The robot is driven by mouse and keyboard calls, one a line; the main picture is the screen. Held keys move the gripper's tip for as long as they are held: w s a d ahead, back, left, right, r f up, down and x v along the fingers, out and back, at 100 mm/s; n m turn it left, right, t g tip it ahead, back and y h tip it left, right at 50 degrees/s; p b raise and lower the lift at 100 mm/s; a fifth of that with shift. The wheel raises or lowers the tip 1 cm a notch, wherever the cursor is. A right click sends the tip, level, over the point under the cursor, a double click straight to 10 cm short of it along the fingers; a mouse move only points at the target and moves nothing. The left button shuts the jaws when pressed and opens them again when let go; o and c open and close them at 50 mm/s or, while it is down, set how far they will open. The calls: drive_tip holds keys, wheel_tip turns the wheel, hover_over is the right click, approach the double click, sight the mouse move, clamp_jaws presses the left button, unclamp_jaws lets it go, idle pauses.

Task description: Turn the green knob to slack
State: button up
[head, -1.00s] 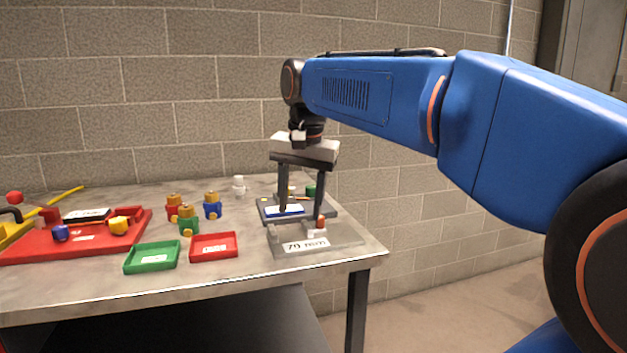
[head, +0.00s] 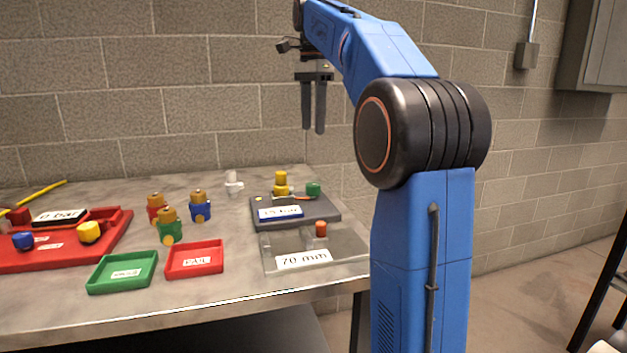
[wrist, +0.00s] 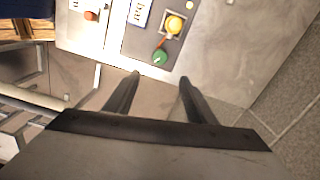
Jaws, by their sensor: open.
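The green knob (head: 313,189) sits at the back right of a dark grey plate (head: 325,214) on the table. It also shows in the wrist view (wrist: 160,57), beside a yellow knob (wrist: 174,25). The yellow knob stands left of the green one in the head view (head: 281,183). A blue-edged label (head: 280,213) lies on the plate's front. My gripper (head: 314,130) is open and empty, fingers pointing down, high above the back right of the plate. In the wrist view its fingers (wrist: 159,78) are apart, with the green knob beyond them. Marks around the knob are too small to read.
A clear "70 mm" block (head: 345,250) with an orange knob (head: 321,229) is in front of the plate. Green (head: 122,272) and red (head: 194,259) trays, several coloured valves and a red panel (head: 75,250) lie to the left. A block wall stands behind.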

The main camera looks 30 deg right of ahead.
sight(313, 184)
wheel_tip(313, 184, down, 17)
drive_tip(key=shift+r, duration=0.15)
idle(0.4)
drive_tip(key=c, duration=1)
